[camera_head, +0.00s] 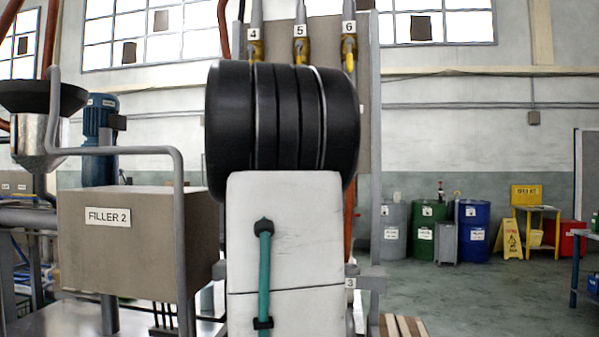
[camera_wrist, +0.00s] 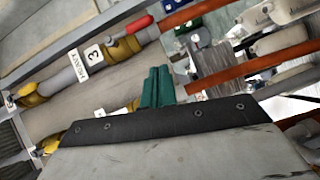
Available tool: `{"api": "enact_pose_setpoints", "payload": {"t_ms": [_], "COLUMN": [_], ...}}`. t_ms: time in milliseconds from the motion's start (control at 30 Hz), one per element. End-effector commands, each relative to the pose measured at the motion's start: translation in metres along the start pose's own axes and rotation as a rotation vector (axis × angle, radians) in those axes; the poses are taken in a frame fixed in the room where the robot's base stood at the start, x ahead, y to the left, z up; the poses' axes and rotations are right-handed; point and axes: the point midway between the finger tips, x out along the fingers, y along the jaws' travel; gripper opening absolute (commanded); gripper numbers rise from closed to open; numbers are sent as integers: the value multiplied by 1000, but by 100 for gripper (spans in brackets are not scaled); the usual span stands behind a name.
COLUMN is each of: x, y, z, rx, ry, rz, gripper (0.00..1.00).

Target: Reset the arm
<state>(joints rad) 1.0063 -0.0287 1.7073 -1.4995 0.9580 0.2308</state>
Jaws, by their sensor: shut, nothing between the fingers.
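My gripper (camera_wrist: 157,87) shows in the wrist view as two green fingers side by side, shut with nothing between them. It points at pipework and appears apart from it. In the head view my own arm, a black joint above a white link with a teal cable, fills the middle. It hides part of the filling rig behind it, and my gripper does not show there.
The box labelled FILLER 2 (camera_head: 140,245) stands left of my arm, with a grey bent pipe (camera_head: 178,200) in front of it. In the wrist view a pipe with a yellow valve (camera_wrist: 125,47) and tag 3 lies left of the fingers. Drums (camera_head: 473,230) stand at the back right. Floor (camera_head: 480,300) at right is clear.

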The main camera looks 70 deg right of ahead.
Motion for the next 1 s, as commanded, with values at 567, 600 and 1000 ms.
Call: {"api": "enact_pose_setpoints", "payload": {"t_ms": [567,600,1000], "x": [-14,-32,-279], "y": [-78,-100,-270], "z": [37,44,119], "rx": [6,14,-50], "ry": [-113,-126,-83], "rz": [-231,-307,-984], "gripper": [0,0,0]}}
